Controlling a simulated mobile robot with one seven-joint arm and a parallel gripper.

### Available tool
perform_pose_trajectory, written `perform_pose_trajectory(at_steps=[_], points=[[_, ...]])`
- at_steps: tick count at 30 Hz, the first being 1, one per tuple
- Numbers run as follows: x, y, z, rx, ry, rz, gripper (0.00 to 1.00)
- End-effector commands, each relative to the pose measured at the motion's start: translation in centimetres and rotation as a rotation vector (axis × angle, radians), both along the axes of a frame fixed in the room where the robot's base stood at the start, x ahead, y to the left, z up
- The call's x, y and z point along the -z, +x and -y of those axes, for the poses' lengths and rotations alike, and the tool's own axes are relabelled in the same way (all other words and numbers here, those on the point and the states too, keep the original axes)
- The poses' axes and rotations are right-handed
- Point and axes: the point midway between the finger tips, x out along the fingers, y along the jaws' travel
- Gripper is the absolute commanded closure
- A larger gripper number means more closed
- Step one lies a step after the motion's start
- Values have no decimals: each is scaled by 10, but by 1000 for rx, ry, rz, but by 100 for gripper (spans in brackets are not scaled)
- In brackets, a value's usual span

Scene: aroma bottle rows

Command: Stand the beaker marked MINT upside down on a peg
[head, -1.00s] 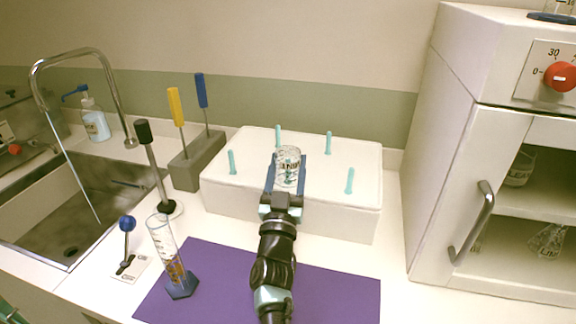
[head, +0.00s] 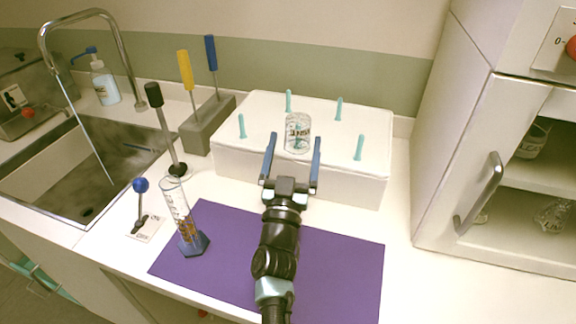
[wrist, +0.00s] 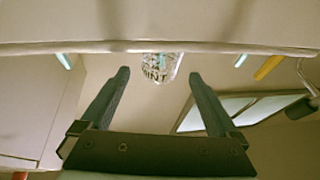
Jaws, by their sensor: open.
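The clear glass beaker (head: 298,133) stands on the white peg block (head: 240,160), among the teal pegs. Dark lettering shows on its side but is too small to read surely. Teal shows through the glass, as of a peg inside it. My gripper (head: 292,150) is open and empty, with its blue fingers apart on the near side of the beaker. In the wrist view, which is upside down, the beaker (wrist: 160,68) appears beyond and between the fingertips, clear of both.
Several bare teal pegs, such as the right one (head: 359,147), stand around the beaker. A graduated cylinder (head: 188,225) stands on the purple mat (head: 335,265). A tool holder (head: 208,125), sink and tap are left; a white cabinet (head: 455,130) is right.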

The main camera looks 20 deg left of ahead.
Motion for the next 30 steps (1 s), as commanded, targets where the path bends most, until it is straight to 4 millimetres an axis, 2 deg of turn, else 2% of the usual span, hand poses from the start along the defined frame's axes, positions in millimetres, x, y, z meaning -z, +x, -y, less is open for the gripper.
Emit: perform_pose_trajectory(at_steps=[6, 12, 18, 30], points=[[0, -41, 4, 0, 0, -2, 5], [1, -68, 7, 0, -1, -2, 5], [0, -79, 8, 0, -1, 0, 5], [0, -80, 8, 1, -2, 0, 5]])
